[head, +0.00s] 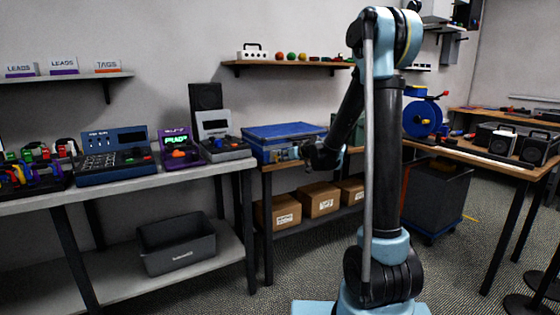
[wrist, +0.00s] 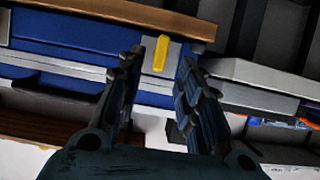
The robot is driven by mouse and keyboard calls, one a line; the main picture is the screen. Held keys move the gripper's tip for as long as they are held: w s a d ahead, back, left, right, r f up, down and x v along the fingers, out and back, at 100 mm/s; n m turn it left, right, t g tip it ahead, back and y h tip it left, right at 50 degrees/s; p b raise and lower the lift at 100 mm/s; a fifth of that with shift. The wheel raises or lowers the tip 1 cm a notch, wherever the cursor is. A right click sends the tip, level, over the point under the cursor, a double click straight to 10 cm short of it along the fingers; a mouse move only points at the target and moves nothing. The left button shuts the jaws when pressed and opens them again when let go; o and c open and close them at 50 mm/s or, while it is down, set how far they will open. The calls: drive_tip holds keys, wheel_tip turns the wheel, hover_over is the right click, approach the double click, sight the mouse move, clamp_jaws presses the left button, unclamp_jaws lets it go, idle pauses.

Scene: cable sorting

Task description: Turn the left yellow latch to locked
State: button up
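The blue case (head: 284,131) sits on the wooden bench in the head view, and its blue side fills much of the wrist view (wrist: 75,50). One yellow latch (wrist: 161,54) shows on that side, long and nearly upright in the picture, by the grey seam. I cannot tell whether it is the left one; no second latch shows. My gripper (head: 308,153) is in front of the case in the head view. In the wrist view its two black fingers (wrist: 161,60) are apart, with the latch seen in the gap between them. Contact with the latch cannot be told.
A grey bench (head: 120,187) with several devices stands left of the case. Cardboard boxes (head: 320,200) sit on the shelf below it. A wooden wall shelf (head: 290,64) hangs above. A blue cable reel (head: 424,113) stands on the right bench, behind my arm.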

drive_tip(key=x, duration=0.6)
drive_tip(key=shift+a, duration=0.1)
clamp_jaws()
